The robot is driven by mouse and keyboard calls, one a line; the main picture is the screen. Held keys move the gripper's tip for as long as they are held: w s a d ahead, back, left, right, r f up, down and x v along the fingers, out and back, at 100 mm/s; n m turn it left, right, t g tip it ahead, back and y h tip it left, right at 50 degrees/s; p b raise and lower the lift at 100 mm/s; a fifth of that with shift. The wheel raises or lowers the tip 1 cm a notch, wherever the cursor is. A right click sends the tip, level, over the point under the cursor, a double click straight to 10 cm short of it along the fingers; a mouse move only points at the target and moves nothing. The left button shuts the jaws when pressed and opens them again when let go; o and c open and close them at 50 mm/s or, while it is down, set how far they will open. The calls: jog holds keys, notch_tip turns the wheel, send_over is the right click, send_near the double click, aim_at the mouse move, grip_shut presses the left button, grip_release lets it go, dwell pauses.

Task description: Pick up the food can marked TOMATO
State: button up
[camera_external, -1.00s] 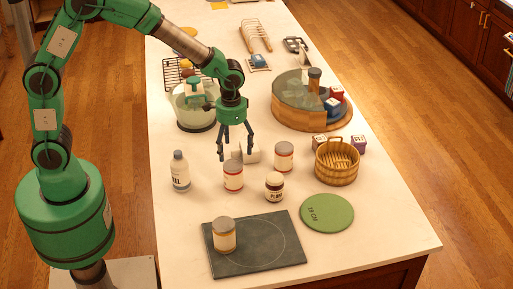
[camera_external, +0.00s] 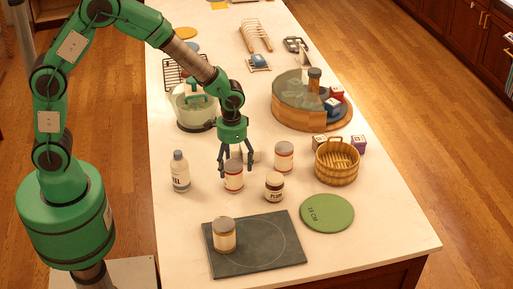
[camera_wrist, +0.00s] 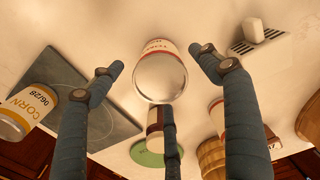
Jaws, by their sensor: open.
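A white can with red bands and a grey lid (camera_external: 233,177) stands upright on the counter; its lid fills the middle of the wrist view (camera_wrist: 160,78). A can marked CORN (camera_wrist: 25,112) stands on the dark slab (camera_external: 285,252).
A PLUM jar (camera_external: 274,188) stands close to the right of the nearer red-banded can. A white bottle (camera_external: 180,172) is left, a white slotted block (camera_wrist: 262,38) behind. A wooden basket (camera_external: 337,163) and green disc (camera_external: 327,213) lie right. The counter's front right is clear.

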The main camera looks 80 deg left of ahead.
aim_at(234, 177)
jog(key=shift+f, duration=0.6)
jog(key=shift+f, duration=0.1)
jog(key=shift+f+b, duration=0.45)
jog(key=shift+f, duration=2.05)
jog(key=c, duration=1.7)
jog(key=shift+r, duration=0.1)
jog(key=shift+r+p, duration=0.65)
jog(key=shift+r, duration=4.3)
